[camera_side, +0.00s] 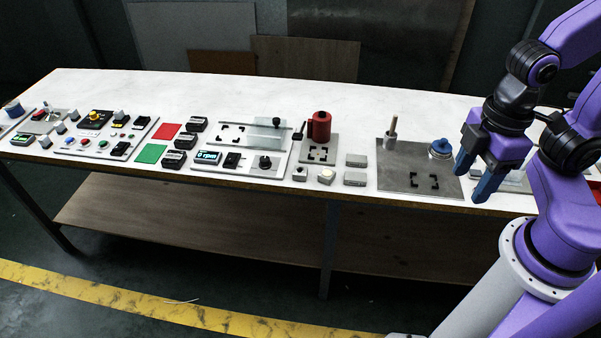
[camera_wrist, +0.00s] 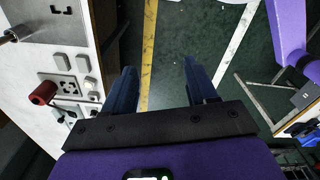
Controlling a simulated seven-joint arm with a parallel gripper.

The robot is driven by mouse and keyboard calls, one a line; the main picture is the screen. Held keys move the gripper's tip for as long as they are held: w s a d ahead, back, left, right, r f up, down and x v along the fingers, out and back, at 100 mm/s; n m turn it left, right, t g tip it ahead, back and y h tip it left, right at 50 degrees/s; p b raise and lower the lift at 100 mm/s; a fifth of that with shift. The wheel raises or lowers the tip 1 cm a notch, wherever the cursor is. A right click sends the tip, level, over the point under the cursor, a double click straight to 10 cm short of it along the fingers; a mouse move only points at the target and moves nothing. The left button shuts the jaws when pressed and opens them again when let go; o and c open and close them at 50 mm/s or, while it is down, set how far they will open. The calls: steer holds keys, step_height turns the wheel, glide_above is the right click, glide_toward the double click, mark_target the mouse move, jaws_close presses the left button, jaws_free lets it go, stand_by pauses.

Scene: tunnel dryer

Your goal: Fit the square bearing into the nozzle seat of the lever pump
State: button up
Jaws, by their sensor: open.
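My gripper (camera_side: 473,180) is open and empty, with its two blue fingers pointing down at the right end of the bench. In the wrist view the gripper (camera_wrist: 162,78) has only floor between its fingers. A red cylinder with a black top (camera_side: 319,127) stands on a small plate with black corner marks (camera_side: 318,156). A larger grey plate (camera_side: 398,178) carries an upright post (camera_side: 390,135), a blue-topped round part (camera_side: 440,147) and black corner marks. Small grey blocks (camera_side: 356,160) lie between the plates. I cannot tell which part is the lever pump or the square bearing.
Left on the white bench (camera_side: 350,95) are a panel with a sliding clear plate (camera_side: 265,134), red (camera_side: 166,131) and green (camera_side: 150,153) squares, black modules and button panels. The back strip of the bench is clear.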

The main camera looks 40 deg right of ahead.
steer(key=shift+c, duration=0.2)
steer(key=w+a+m, duration=0.5)
steer(key=w+a, duration=0.1)
steer(key=w, duration=0.3)
steer(key=m+h, duration=0.1)
steer(key=m, duration=1.6)
glide_above(300, 170)
steer(key=s+a, duration=0.2)
step_height(300, 170, down, 9)
steer(key=shift+t, duration=0.4)
steer(key=f, duration=0.5)
steer(key=w+d+f, duration=0.1)
steer(key=f, duration=1)
steer(key=shift+w+d+f, duration=0.2)
steer(key=shift+w+d, duration=0.2)
steer(key=c, duration=1)
